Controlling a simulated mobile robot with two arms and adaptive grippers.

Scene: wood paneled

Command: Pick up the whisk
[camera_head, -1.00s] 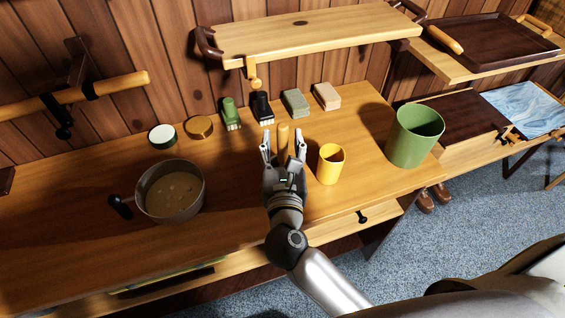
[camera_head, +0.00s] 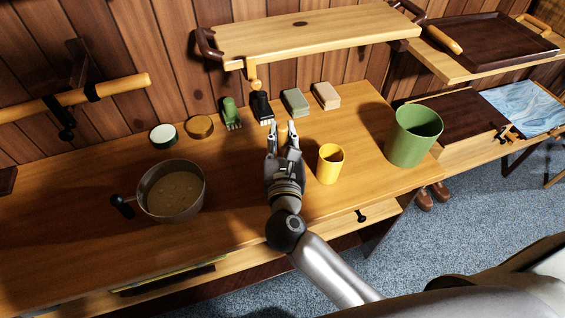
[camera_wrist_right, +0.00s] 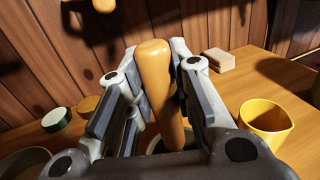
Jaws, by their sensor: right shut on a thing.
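My right gripper (camera_head: 282,126) is over the wooden counter, left of the yellow cup. It is shut on the whisk, whose smooth light wooden handle (camera_wrist_right: 158,85) stands upright, slightly tilted, between the two fingers in the right wrist view. The whisk's wire end is not visible, and in the head view the fingers cover most of the handle. I cannot tell whether the whisk still touches the counter. My left gripper is not in view.
A yellow cup (camera_head: 330,164) stands close right of the gripper, with a green bin (camera_head: 412,138) farther right. A pot (camera_head: 172,190) is on the left. Brushes, sponges (camera_head: 326,95) and round lids (camera_head: 163,136) line the back. A wooden shelf (camera_head: 310,36) hangs above.

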